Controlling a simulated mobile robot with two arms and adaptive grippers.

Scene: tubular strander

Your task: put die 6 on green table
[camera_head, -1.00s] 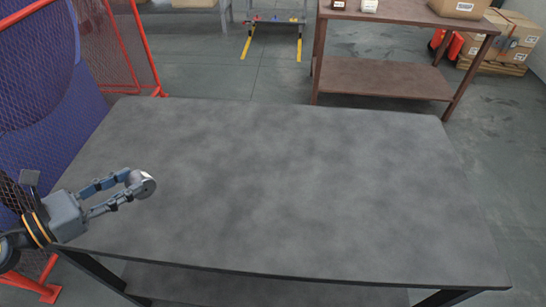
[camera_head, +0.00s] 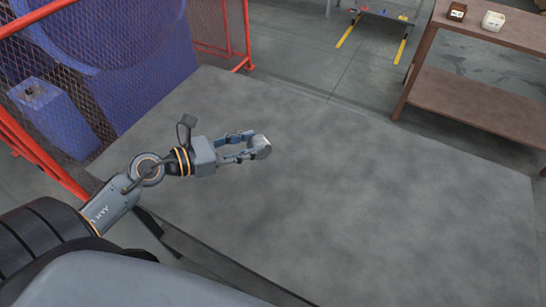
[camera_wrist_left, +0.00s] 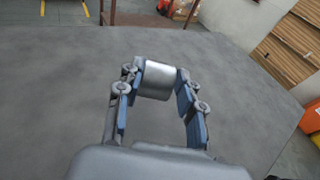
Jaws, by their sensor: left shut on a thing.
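My left gripper (camera_head: 250,147) is shut on a small silver metal cylinder, the die (camera_head: 262,147), and holds it over the grey table (camera_head: 330,190). In the left wrist view the die (camera_wrist_left: 158,80) sits between the two fingertips, with the table top behind it. No number can be read on the die. No green table shows in either view. My right gripper is not in view.
The grey table top is bare. A red mesh fence (camera_head: 90,25) and blue machinery (camera_head: 55,117) stand at the left. A brown table (camera_head: 480,100) with small items on top stands at the back right. Yellow floor lines (camera_head: 402,50) lie behind.

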